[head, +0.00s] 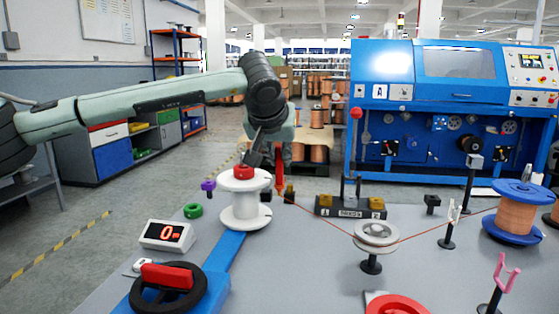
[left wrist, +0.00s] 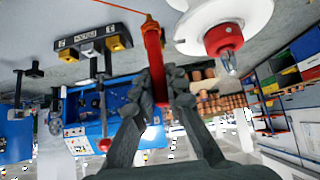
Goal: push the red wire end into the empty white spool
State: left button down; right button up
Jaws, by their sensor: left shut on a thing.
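The white spool (head: 245,203) stands upright with a red cap on its hub and no wire visible on it. It also shows in the left wrist view (left wrist: 245,15), at the top right. My left gripper (head: 267,155) is behind and slightly right of the spool's top. In the left wrist view my left gripper (left wrist: 162,82) is shut on the red wire end (left wrist: 153,55), which lies left of the spool and apart from it. In the head view the red wire end (head: 279,184) hangs just right of the spool. My right gripper is not in view.
Copper wire runs right from the red end past a black block (head: 350,206) and a grey pulley (head: 377,233) to a blue spool (head: 515,209).

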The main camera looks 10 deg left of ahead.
pick_arm(q)
jog(key=shift+r+p, duration=1.5)
jog(key=shift+r, duration=1)
jog(key=w+a, duration=0.1)
jog(key=a, duration=0.1)
jog(key=w+a+p, duration=0.1)
jog(key=w, duration=0.1)
jog(key=shift+w+a+p, duration=0.2)
jog(key=shift+a+p, duration=0.1)
jog(key=shift+a, duration=0.1)
jog(key=shift+f, duration=0.25)
jog(key=shift+d+f+b, duration=0.15)
jog(key=shift+f+b, duration=0.3)
jog(key=shift+f, duration=0.05)
jog(key=shift+f+b, duration=0.65)
jog(key=shift+f, duration=0.45)
